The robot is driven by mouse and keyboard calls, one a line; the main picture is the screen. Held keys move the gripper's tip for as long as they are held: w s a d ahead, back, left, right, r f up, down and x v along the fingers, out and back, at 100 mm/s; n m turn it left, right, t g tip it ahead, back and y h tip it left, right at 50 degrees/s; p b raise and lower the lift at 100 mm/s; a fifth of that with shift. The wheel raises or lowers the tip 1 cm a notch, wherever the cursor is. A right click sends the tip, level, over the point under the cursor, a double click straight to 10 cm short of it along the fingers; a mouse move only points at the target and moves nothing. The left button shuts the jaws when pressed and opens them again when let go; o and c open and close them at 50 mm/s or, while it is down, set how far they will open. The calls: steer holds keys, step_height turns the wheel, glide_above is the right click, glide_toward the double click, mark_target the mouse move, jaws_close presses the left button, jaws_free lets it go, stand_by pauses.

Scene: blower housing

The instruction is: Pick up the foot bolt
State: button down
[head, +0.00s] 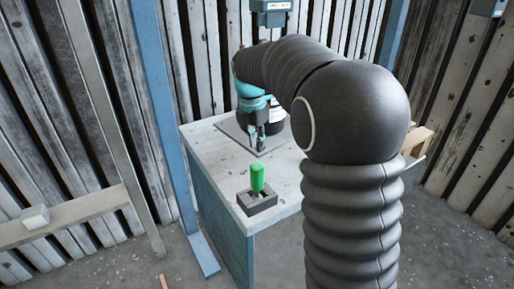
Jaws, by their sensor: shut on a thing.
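My gripper (260,139), with teal and dark parts, points down at the grey base plate (232,130) on the table, in front of a dark round housing (284,122). Its fingers are shut on the foot bolt, low over the plate. The bolt is too small and too covered by the fingers to make out. I cannot tell whether it touches the plate. My arm covers part of the housing and the right side of the table.
The pale table (205,143) has blue sides. A green-handled tool (257,177) stands upright in a dark block (262,206) at the table's front. A blue post (158,105) rises at the left. A wooden piece (417,141) is at the right. The table's left front is clear.

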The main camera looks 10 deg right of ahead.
steer(key=s+d+r+p, duration=0.1)
steer(key=s+d+r, duration=0.4)
steer(key=d, duration=0.5)
step_height(320, 180, up, 3)
steer(key=shift+s+d+f, duration=0.1)
steer(key=shift+s+d, duration=0.05)
steer(key=shift+s, duration=0.05)
